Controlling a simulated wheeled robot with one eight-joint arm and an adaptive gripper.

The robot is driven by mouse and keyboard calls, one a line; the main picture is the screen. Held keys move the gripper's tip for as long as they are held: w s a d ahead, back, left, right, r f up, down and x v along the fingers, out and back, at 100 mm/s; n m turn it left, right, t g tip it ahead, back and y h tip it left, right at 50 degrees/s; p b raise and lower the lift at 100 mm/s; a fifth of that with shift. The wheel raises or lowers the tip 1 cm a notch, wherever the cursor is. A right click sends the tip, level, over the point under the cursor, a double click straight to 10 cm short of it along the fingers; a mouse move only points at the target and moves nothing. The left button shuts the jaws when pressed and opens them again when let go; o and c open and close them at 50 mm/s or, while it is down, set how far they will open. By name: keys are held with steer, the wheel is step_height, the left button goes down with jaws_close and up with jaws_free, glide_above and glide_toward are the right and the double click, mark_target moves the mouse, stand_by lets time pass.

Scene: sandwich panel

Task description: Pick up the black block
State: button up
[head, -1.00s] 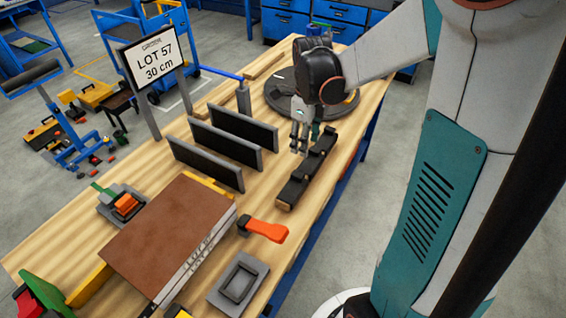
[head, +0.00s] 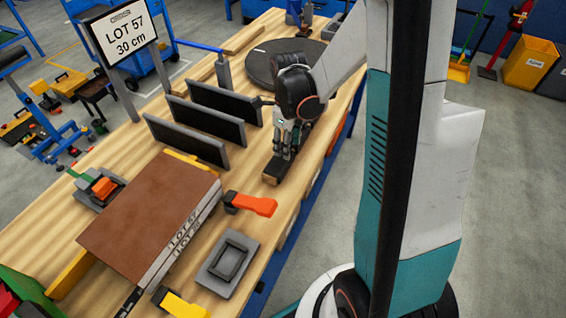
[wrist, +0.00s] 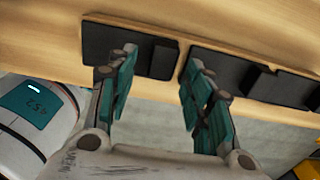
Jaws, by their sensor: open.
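Black blocks lie in a row along the right edge of the wooden bench (head: 110,150). In the head view one black block (head: 273,174) shows just in front of my gripper (head: 284,150), which hides much of the row. In the wrist view a black block (wrist: 98,42) lies at the left and more black pieces (wrist: 270,88) lie at the right, with a narrow gap between. My gripper (wrist: 160,57) points down over the row, its two fingers apart. The left fingertip overlaps the left block in the picture. I cannot tell whether the fingers touch anything.
Upright black panels (head: 205,122) stand left of my gripper. A dark round turntable (head: 262,66) is behind it. An orange-handled clamp (head: 255,204), a brown board stack (head: 150,215) and a grey tray (head: 215,278) are nearer. A LOT 57 sign (head: 122,33) stands at the left.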

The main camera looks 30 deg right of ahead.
steer(key=shift+f, duration=0.75)
steer(key=shift+r, duration=0.1)
steer(key=shift+c, duration=0.6)
jaws_close()
steer(key=shift+r, duration=0.1)
